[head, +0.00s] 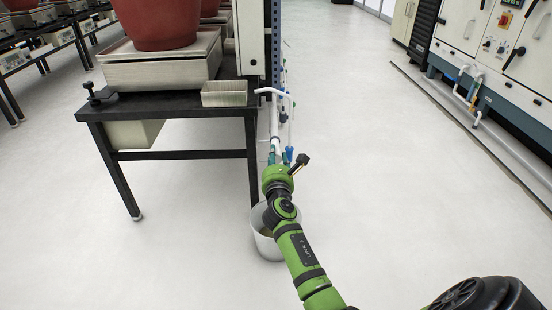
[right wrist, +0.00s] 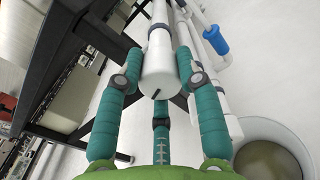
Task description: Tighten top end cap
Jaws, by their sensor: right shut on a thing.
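The white end cap (right wrist: 159,75) is a short cylinder on the end of a white pipe, with a small dark slot on its near face. It shows in the right wrist view and is hidden behind my gripper in the head view. My right gripper (right wrist: 160,62) has teal fingers; two are closed on the cap's left and right sides, and a third lies below it. In the head view, my right gripper (head: 275,155) is at the white piping (head: 275,120) beside the black table. I cannot tell how tight the cap is. My left gripper is not in view.
A white bucket (head: 263,243) stands on the floor below my right arm. The black table (head: 180,106) carries a scale (head: 160,70) with a red pot (head: 160,22). A blue fitting (right wrist: 215,40) sits close right of the cap. The floor to the right is clear.

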